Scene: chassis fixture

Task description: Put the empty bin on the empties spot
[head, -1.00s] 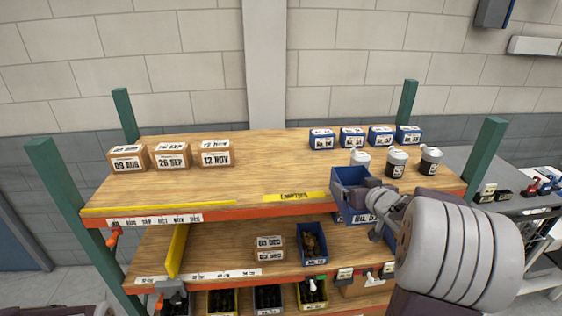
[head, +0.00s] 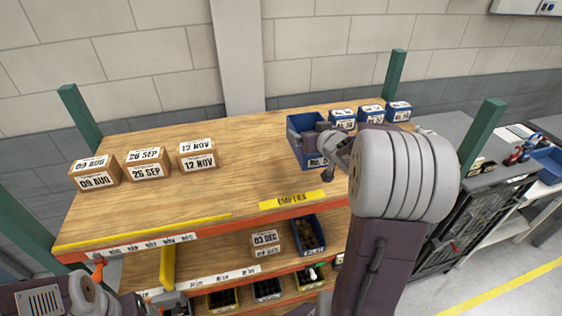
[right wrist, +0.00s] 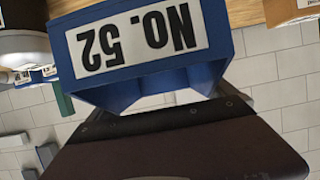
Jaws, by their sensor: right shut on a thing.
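The blue bin labelled NO. 52 (head: 298,150) is over the top shelf (head: 240,150), behind the yellow EMPTIES label (head: 291,200) on the front edge. My right gripper (head: 326,138) is shut on the bin's right side; my wrist hides part of it. I cannot tell whether the bin touches the shelf. In the right wrist view the bin (right wrist: 150,84) appears upside down above the dark gripper body (right wrist: 180,145), and its visible inside looks empty. My left gripper (head: 168,303) is low at the bottom left, partly cut off, its jaws unclear.
Several small blue bins (head: 371,114) stand behind and right of the held bin. Cardboard boxes with date labels (head: 145,164) stand at the left of the top shelf. A lower shelf holds a blue bin with brown contents (head: 308,235) and date boxes (head: 266,242). Green posts (head: 483,135) flank the rack.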

